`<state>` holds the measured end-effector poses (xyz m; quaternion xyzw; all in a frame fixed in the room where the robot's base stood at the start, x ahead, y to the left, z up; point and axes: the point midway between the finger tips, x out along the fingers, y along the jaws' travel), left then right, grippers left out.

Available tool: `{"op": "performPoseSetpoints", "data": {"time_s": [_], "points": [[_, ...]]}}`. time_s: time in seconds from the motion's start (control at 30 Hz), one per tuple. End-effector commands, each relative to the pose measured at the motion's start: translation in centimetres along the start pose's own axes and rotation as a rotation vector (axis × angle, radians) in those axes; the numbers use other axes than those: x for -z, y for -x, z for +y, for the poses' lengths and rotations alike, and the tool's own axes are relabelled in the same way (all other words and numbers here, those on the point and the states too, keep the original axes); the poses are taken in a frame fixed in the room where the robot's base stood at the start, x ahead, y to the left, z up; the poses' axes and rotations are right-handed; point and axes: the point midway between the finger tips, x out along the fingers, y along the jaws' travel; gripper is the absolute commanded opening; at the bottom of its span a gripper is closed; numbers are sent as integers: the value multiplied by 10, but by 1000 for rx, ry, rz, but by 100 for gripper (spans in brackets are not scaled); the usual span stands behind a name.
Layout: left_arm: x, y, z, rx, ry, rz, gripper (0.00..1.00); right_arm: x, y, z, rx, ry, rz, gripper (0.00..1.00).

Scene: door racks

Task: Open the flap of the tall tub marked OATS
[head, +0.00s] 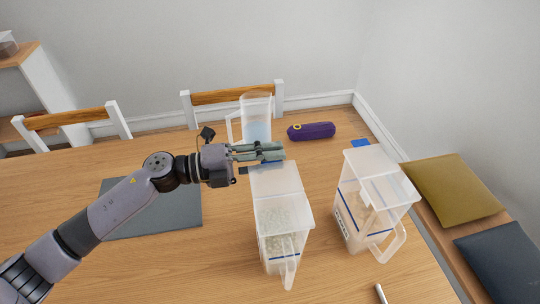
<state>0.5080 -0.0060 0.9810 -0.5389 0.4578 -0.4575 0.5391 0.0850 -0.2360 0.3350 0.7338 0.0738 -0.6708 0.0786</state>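A tall clear tub (283,242) stands at the middle of the table, with pale grainy contents and a handle towards me. Its flap (275,180) appears swung up and back, leaving the top open. A second tall clear tub (362,217) stands to its right, with a blue line, a handle and a top that looks closed. A small label shows on its side, too small to read; I cannot tell which tub is marked OATS. My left gripper (272,152) is at the flap's far edge; contact and finger opening are unclear. My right gripper is out of view.
A clear jug (256,120) stands just behind my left gripper. A purple case (311,131) lies behind the tubs. A grey mat (150,222) lies under my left arm. A white pen-like stick (381,293) lies at the front. Chairs and a cushioned bench border the table.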

Motion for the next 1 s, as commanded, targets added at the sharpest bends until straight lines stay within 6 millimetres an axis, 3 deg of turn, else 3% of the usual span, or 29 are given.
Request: {"op": "performPoseSetpoints", "data": {"time_s": [0.1,0.5,1.0], "points": [[0,0,0,0,0,0,25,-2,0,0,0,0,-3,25],[0,0,0,0,0,0,0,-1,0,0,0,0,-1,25],[0,1,1,-2,-1,0,0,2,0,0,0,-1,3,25]]}}
